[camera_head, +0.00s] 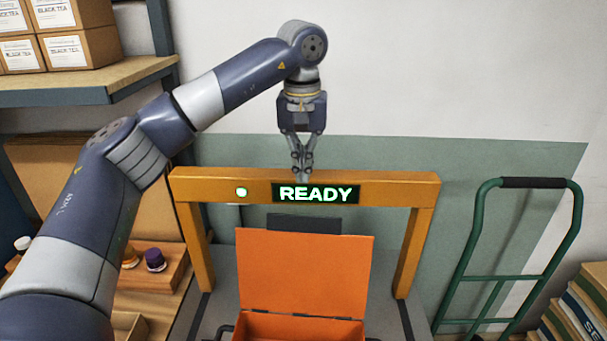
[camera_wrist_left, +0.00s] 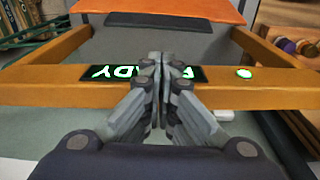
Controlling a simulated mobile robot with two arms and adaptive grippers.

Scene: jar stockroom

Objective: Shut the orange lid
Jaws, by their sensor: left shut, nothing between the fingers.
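The orange lid (camera_head: 306,272) stands raised, nearly upright, at the back of an orange box (camera_head: 300,328), of which only the top rim shows at the bottom edge in the head view. In the left wrist view the lid (camera_wrist_left: 170,10) shows as an orange strip at the top. My right gripper is not in view.
The yellow frame (camera_head: 408,190) with a lit READY sign (camera_head: 315,194) arches behind the lid. A green hand truck (camera_head: 470,235) stands at right, near stacked sacks (camera_head: 578,310). Shelves with boxes (camera_head: 75,35) and small jars (camera_head: 155,260) are at left.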

